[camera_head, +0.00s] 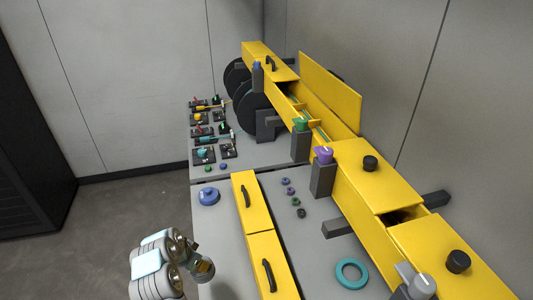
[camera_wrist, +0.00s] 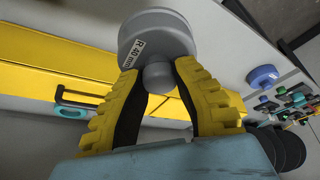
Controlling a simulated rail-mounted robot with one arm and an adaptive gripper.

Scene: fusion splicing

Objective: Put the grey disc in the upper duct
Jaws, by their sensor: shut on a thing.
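In the wrist view, my gripper (camera_wrist: 157,78) is shut on the small knob of a grey disc (camera_wrist: 158,35). The disc has a white label with printed text, partly legible as "40 mm", and lies beyond the fingertips. In the head view, my arm shows at the lower left, over the floor beside the table; the disc cannot be made out there. The upper duct (camera_head: 362,185) is a yellow channel running diagonally along the wall. It has a dark opening between two covers at the right and an open stretch farther back beside a raised yellow lid (camera_head: 330,92).
A low yellow lidded duct (camera_head: 252,205) with black handles lies on the grey table. A blue disc (camera_head: 209,197), small colored rings and a teal ring (camera_head: 352,273) lie on the table. Posts with purple (camera_head: 323,155), green and grey tops stand along the upper duct.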

